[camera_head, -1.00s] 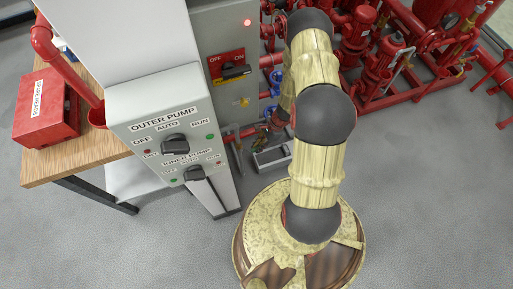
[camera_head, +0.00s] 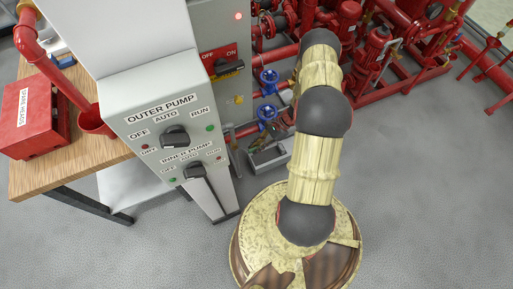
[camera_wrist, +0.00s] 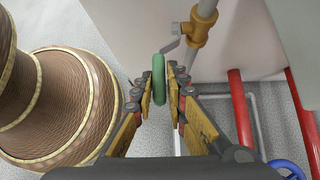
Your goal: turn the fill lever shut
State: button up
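The fill lever's green grip (camera_wrist: 158,75) stands between the two fingers of my gripper (camera_wrist: 160,85) in the wrist view. Its grey arm (camera_wrist: 172,42) runs up to a brass-coloured valve body (camera_wrist: 200,27) on a pale pipe. The fingers are drawn close together, one on each side of the green grip, and appear shut on it. The finger pads partly hide the lower part of the grip. In the head view my arm hides my gripper, and I cannot see the lever there.
A grey pump control panel (camera_head: 163,117) and a wooden table (camera_head: 37,172) with a red box (camera_head: 30,118) stand at left. Blue handwheels (camera_head: 268,81) and red pipes lie beyond. Red pipes (camera_wrist: 240,112) and a blue wheel (camera_wrist: 286,168) are at right in the wrist view.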

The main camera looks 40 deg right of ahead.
jog(key=o, duration=0.4)
jog(key=shift+c, duration=0.2)
jog(key=v, duration=1.2)
jog(key=shift+s+d, duration=0.1)
jog(key=shift+d, duration=0.05)
